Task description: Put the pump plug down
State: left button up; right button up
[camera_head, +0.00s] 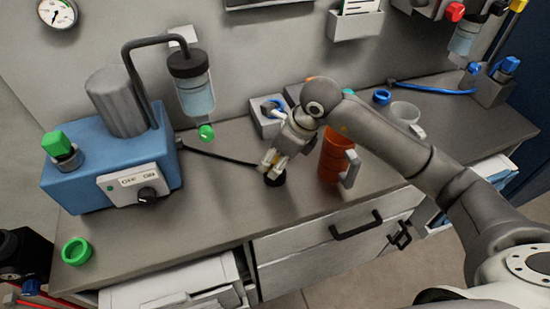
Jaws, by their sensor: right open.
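The pump plug (275,179) is a dark round piece on the grey worktop, at the end of a black cable that runs from the blue pump (70,185). My right gripper (269,164) is pointed down just over the plug, its fingers open. The fingers partly cover the plug, and I cannot tell whether they touch it. My left gripper is not in view.
An orange mug (334,160) stands close to the right of my right gripper. A grey socket box (262,124) is behind it. A white mug (404,114) and blue ring (382,97) are further right. The worktop (210,205) front-left is clear, with a green ring (76,251) at its left end.

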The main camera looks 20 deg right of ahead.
jog(key=b+v, duration=0.1)
jog(key=v, duration=1)
